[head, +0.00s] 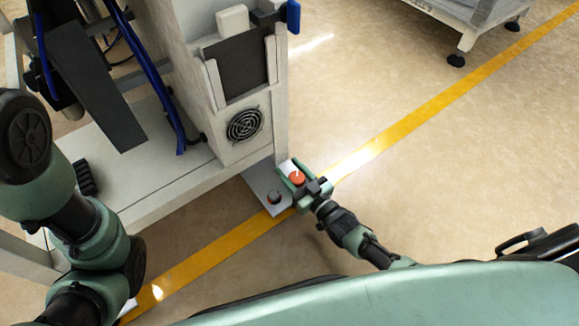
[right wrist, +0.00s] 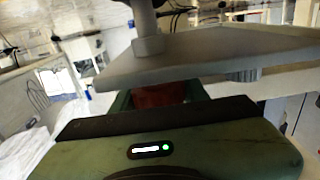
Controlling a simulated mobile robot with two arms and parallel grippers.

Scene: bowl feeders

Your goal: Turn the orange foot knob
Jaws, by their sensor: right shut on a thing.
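The orange foot knob (head: 297,177) has a pale pointer line on its top. It sits at the machine's foot, on a grey foot plate (head: 258,180) low by the floor. My right gripper (head: 298,181) is shut on the knob from the near right side, its green fingers on either side of it. In the right wrist view, the knob's reddish side (right wrist: 160,95) shows between the fingers, against the grey plate (right wrist: 215,50); much of it is hidden by the gripper body. My left arm comes in at the left, but its gripper is not in view.
A dark round knob (head: 273,197) is on the same plate, left of the orange one. The machine cabinet (head: 215,110) with a round fan grille (head: 244,125) rises behind. A yellow floor line (head: 440,98) runs past the foot.

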